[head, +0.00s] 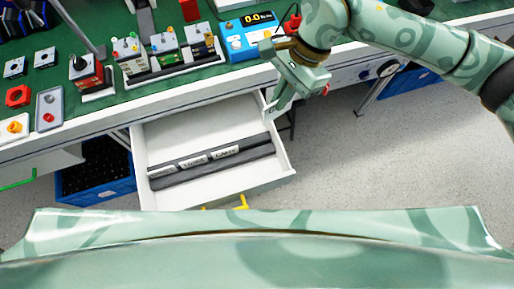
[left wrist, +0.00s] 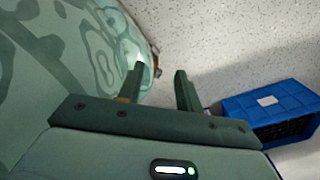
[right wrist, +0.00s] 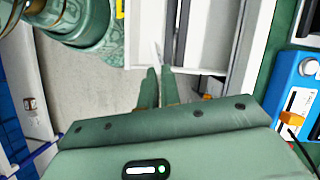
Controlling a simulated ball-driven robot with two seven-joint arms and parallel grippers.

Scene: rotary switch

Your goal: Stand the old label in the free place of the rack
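A dark rack (head: 259,152) lies in the open white drawer. Several pale labels with dark lettering stand in it, such as one at its middle (head: 225,152); its right-hand end looks empty. My right gripper (head: 275,106) is over the drawer's right side wall, to the right of the rack. In the right wrist view its fingers (right wrist: 159,72) are close together, with a thin pale sliver, apparently the old label (right wrist: 156,52) seen edge-on, at their tips. Its lettering cannot be read. My left gripper (left wrist: 160,78) is open and empty above the floor, away from the drawer.
The white drawer (head: 285,165) is pulled out below the green-topped bench (head: 120,95). A rotary switch (head: 83,68), several panel parts and a blue meter (head: 247,38) stand on the bench. A blue crate (head: 95,185) is on the floor left of the drawer.

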